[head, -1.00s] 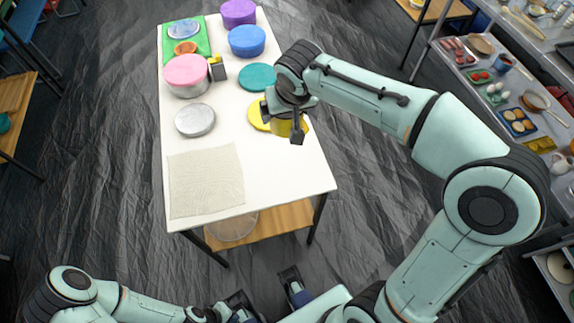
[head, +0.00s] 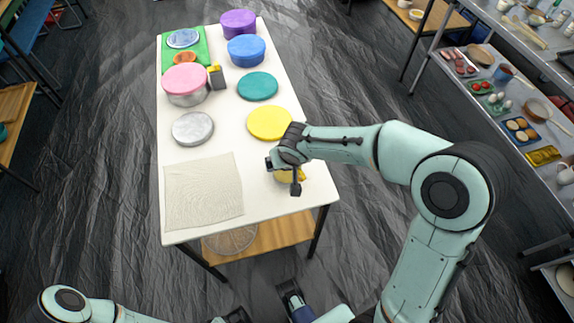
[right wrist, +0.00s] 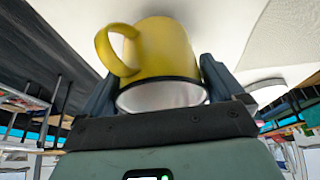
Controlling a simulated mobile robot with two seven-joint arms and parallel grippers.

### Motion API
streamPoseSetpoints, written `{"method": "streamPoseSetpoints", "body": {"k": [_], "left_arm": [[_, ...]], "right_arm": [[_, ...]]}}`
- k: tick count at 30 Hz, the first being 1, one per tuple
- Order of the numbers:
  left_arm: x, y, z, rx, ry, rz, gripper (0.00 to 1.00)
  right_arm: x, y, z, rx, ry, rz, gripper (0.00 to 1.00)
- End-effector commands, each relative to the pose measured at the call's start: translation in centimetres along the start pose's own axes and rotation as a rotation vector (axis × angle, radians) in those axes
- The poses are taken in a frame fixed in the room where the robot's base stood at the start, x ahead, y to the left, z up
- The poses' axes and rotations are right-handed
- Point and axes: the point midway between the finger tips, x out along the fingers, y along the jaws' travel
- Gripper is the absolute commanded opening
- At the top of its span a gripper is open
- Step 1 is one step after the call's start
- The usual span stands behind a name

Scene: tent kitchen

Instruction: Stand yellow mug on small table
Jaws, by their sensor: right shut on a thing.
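The yellow mug (right wrist: 165,50) is held between the two fingers of my right gripper (right wrist: 160,88), with its handle to the left in the right wrist view. Its open rim faces my palm and its base faces the white tabletop. In the head view the mug (head: 287,175) is mostly hidden under my right gripper (head: 284,176), over the front right of the white-topped table (head: 265,205). I cannot tell whether its base touches the table. My left gripper (head: 265,307) is partly cut off at the bottom edge, its fingers apart and empty.
A yellow disc (head: 270,123) lies just behind the mug and a grey disc (head: 193,128) to its left. A cream cloth (head: 203,190) covers the front left. Teal (head: 257,86), pink (head: 184,78) and blue (head: 246,48) round items stand farther back. Loaded shelves (head: 510,100) are at right.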

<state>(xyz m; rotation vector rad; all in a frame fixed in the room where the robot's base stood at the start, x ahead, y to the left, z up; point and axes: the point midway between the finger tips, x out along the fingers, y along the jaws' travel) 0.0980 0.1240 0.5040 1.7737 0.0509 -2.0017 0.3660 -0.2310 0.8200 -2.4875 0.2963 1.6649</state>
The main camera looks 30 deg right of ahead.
Motion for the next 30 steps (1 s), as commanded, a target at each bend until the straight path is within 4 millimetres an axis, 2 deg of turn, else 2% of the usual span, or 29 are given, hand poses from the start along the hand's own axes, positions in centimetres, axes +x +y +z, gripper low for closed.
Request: {"method": "streamPoseSetpoints", "body": {"k": [1,4,17,18,26,30], "left_arm": [[0.3,-0.1,-0.1,0.001,0.002,0.001,0.00],[0.4,-0.1,-0.2,0.001,0.006,0.002,0.00],[0.8,-0.1,-0.5,0.002,0.012,0.003,0.00],[0.7,-0.1,-0.5,0.002,0.013,0.003,0.00],[0.5,0.0,-0.4,0.002,0.011,0.003,0.00],[0.1,0.0,-0.1,0.001,0.005,0.001,0.00]], "right_arm": [[0.9,0.0,0.4,0.000,-0.001,-0.001,0.53],[1.6,0.0,0.7,-0.001,0.000,-0.001,0.53],[2.0,0.0,0.8,0.000,0.002,-0.001,0.53],[1.9,0.0,0.8,0.000,0.001,-0.001,1.00],[1.8,0.0,0.7,0.000,0.001,-0.001,1.00],[0.5,0.0,0.5,0.000,0.005,-0.001,1.00]]}}
